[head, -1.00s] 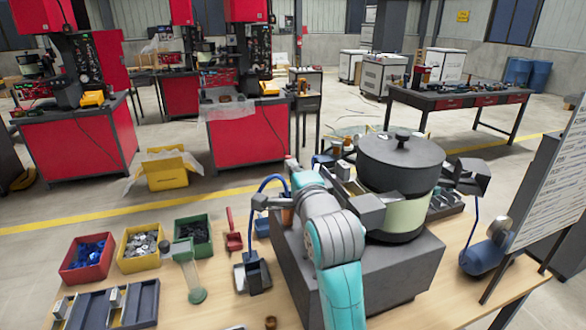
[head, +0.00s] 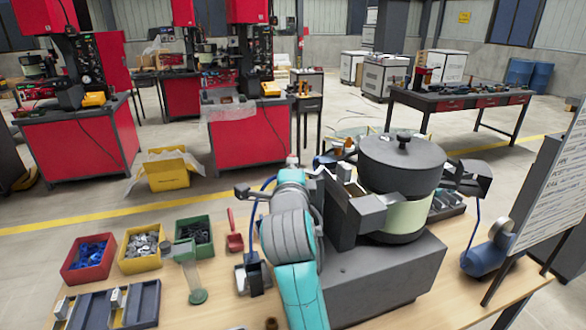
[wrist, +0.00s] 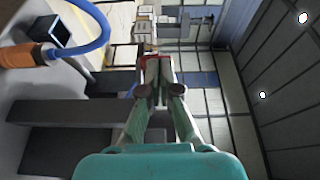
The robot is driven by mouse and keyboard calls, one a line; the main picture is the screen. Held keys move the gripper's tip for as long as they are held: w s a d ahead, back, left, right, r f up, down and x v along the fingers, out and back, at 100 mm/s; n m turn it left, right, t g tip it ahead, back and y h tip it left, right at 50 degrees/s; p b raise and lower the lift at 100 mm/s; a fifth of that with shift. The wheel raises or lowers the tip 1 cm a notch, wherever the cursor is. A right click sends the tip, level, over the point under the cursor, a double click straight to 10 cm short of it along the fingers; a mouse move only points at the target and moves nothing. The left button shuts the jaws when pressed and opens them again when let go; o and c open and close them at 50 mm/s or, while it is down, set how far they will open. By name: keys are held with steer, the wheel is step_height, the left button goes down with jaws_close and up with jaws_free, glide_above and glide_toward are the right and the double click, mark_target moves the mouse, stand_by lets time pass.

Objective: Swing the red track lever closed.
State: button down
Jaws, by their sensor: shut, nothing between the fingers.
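The bowl feeder (head: 402,165) stands on its grey base on the bench, with the grey track parts (head: 343,205) at its left side. In the head view, my arm hides my gripper and I cannot pick out the red track lever. In the wrist view, my gripper (wrist: 158,66) is shut and empty, its fingers together. A small red part (wrist: 144,59) shows at the fingertips. It may be the lever; I cannot tell whether the fingers touch it.
A blue hose (wrist: 103,28) with an orange fitting (wrist: 18,54) is left of my gripper in the wrist view. Red (head: 88,260), yellow (head: 139,262) and green (head: 195,250) bins and a red scoop (head: 234,241) are on the bench. A sign board stands at right.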

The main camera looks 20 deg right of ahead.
steer(key=w+m+g+h, duration=0.1)
steer(key=m+h, duration=0.1)
steer(key=m+g+h, duration=0.2)
steer(key=h, duration=0.1)
steer(key=w+d+m+g+h, duration=0.1)
steer(key=m+g+h, duration=0.1)
steer(key=shift+w+d+h, duration=0.1)
steer(key=shift+w+h, duration=0.2)
steer(key=shift+w, duration=0.05)
steer(key=shift+w+d, duration=0.3)
steer(key=shift+d, duration=0.2)
steer(key=shift+w+d, duration=0.15)
